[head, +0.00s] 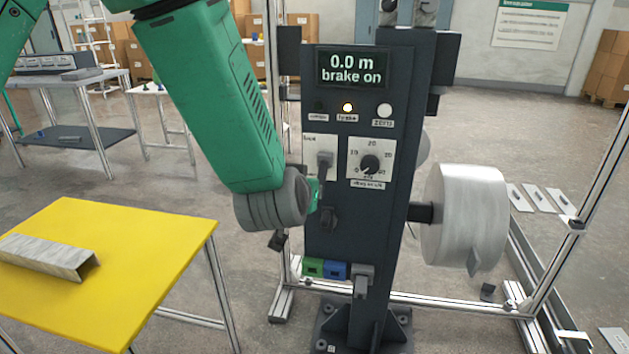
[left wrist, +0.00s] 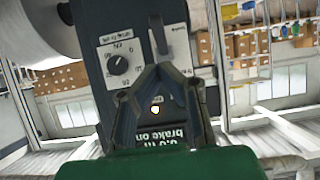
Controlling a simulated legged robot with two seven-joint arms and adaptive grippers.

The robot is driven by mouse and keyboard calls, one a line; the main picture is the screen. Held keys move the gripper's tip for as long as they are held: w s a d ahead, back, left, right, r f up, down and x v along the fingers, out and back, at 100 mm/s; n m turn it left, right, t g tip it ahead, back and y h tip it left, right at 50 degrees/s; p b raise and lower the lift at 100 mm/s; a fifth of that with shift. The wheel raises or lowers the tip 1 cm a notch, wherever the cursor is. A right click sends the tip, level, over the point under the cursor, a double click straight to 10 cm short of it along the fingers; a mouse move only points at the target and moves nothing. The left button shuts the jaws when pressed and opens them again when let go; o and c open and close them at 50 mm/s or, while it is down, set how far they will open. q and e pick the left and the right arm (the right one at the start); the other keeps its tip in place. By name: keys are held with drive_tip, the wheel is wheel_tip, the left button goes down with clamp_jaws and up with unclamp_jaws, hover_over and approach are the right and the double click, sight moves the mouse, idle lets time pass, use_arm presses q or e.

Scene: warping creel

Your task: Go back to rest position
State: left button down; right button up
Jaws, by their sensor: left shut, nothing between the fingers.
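My left arm reaches in from the upper left of the head view, its grey wrist in front of the control post (head: 390,230). My left gripper (left wrist: 154,72) is shut and empty in the left wrist view. Its tips appear in front of the panel, near the lever (left wrist: 158,36) and dial (left wrist: 117,64); I cannot tell whether they touch it. In the head view the arm's wrist is just left of the panel, below the lever (head: 325,162), and the fingers are hard to make out. The display (head: 349,67) reads "0.0 m brake on". My right gripper is not in view.
A yellow table (head: 150,245) with a metal channel (head: 48,257) stands at the left. A large pale roll (head: 465,215) sits right of the post. Green and blue blocks (head: 325,268) are on the post's lower part. Metal frame rails (head: 585,180) stand at the right.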

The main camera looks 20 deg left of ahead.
use_arm(q)
drive_tip(key=s+a+f+m+g+h+p, duration=0.1)
drive_tip(key=s+f+g, duration=0.2)
drive_tip(key=s+f, duration=0.55)
drive_tip(key=s+f+m+g+h, duration=0.1)
drive_tip(key=s+f+g, duration=0.35)
drive_tip(key=f, duration=0.75)
drive_tip(key=s+f+g, duration=0.1)
drive_tip(key=s+f, duration=0.2)
drive_tip(key=s, duration=0.4)
drive_tip(key=s+a+f+m+g, duration=0.1)
drive_tip(key=s+f, duration=0.2)
drive_tip(key=s, duration=0.4)
drive_tip(key=s+f+g+p, duration=0.1)
drive_tip(key=s+f+g, duration=0.1)
drive_tip(key=s+f, duration=0.2)
drive_tip(key=s, duration=0.3)
drive_tip(key=shift+s+a+h, duration=0.15)
drive_tip(key=shift+a+h, duration=0.15)
drive_tip(key=shift+h, duration=0.1)
